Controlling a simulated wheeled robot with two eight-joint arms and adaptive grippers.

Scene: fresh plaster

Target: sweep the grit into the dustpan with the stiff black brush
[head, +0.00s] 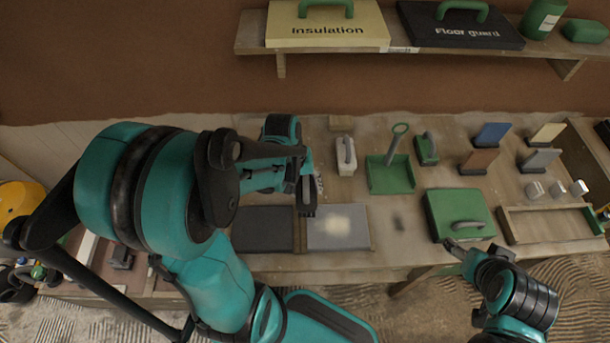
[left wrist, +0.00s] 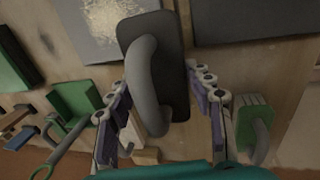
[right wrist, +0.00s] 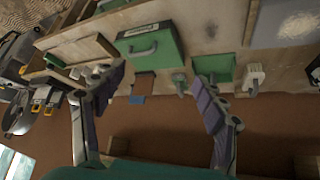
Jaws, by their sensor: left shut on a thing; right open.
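My left gripper (head: 300,185) is shut on the stiff black brush (left wrist: 178,58), a dark block with a grey handle (left wrist: 142,85). It holds the brush beside the grey sheet (head: 352,240), near its left edge; whether the brush touches the surface is unclear. Pale grit (head: 336,224) lies in a patch on that sheet and also shows in the left wrist view (left wrist: 108,18). The green dustpan (head: 390,178), with its upright ring handle, stands at the back, right of the brush. My right gripper (head: 462,250) is open and empty near the green case (head: 455,208).
A dark sheet (head: 262,232) lies left of the grey one. A pale brush (head: 346,160) and a green brush (head: 427,150) flank the dustpan. Another green brush (left wrist: 252,118) shows in the left wrist view. Several upright coloured pads and a wooden tray (head: 545,238) occupy the right side.

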